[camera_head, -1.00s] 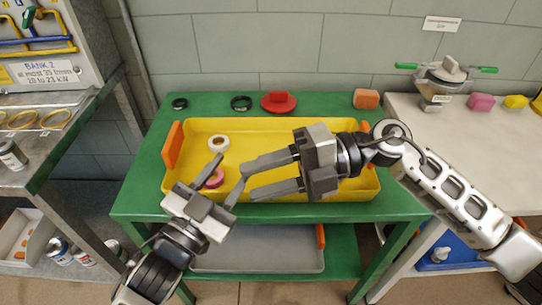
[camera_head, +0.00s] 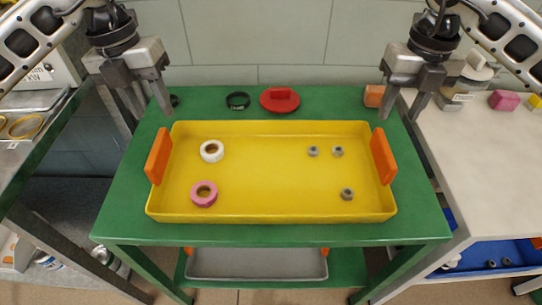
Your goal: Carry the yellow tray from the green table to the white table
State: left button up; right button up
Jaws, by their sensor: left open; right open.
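The yellow tray (camera_head: 265,184) lies on the green table (camera_head: 280,234), with an orange handle at each end. In it are a white tape roll (camera_head: 212,143), a pink tape roll (camera_head: 197,196) and three grey nuts (camera_head: 346,194). My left gripper (camera_head: 150,112) is open, pointing down above the tray's left handle (camera_head: 158,156). My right gripper (camera_head: 401,115) is open, pointing down above the right handle (camera_head: 383,156). Both look apart from the handles. The white table (camera_head: 485,185) stands to the right of the green table.
A black ring (camera_head: 238,101), a red lidded object (camera_head: 280,100) and an orange block (camera_head: 374,96) lie behind the tray. A pink block (camera_head: 503,100) sits on the white table, whose front part is clear. A grey tray (camera_head: 257,264) is on the lower shelf.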

aim_at(156, 147)
pick_arm(q)
jog(key=a+r, duration=0.1)
jog(key=w+a+y, duration=0.1)
jog(key=a, duration=0.1)
jog(key=shift+r+n, duration=0.4)
pick_arm(e)
jog(key=shift+w+d+r, duration=0.25)
jog(key=shift+d+r, duration=0.05)
jog(key=shift+d, duration=0.15)
pick_arm(q)
notch_tip(156, 147, down, 16)
pick_arm(e)
notch_tip(156, 147, down, 16)
pick_arm(q)
grip_shut()
pick_arm(e)
grip_shut()
